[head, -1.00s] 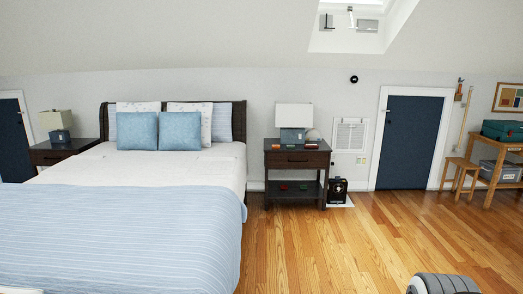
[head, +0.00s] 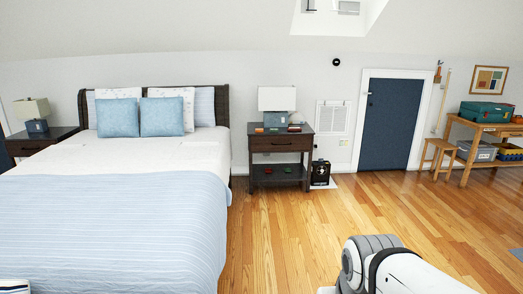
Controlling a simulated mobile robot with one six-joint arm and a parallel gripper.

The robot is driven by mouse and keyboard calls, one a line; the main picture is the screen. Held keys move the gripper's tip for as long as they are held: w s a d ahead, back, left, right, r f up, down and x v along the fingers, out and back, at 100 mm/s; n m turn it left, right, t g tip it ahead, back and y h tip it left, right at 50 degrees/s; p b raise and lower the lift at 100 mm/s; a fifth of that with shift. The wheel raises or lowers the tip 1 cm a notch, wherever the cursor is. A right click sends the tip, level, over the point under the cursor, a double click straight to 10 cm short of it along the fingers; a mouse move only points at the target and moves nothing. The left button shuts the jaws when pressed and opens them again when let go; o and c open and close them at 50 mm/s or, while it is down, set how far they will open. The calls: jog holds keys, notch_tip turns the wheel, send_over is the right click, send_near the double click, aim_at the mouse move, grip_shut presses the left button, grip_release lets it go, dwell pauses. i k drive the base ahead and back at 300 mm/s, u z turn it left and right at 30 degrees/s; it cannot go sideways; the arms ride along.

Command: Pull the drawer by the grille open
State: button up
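A dark wood nightstand (head: 280,158) stands between the bed and the wall grille. Its one drawer (head: 278,144) sits under the top and looks shut, with a small dark handle at its middle. The white grille (head: 332,118) is on the wall just right of the nightstand. Part of my white and grey arm shows at the bottom right, well in front of the nightstand. My gripper is out of view.
The bed (head: 120,230) fills the left side. A second nightstand (head: 36,142) is beyond it. A black box (head: 320,173) stands on the floor right of the nightstand. A stool (head: 438,155) and shelf unit (head: 480,135) stand right. The wood floor (head: 290,235) ahead is clear.

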aim_at(293, 143)
jog(key=i, duration=4.1)
jog(key=u, duration=0.1)
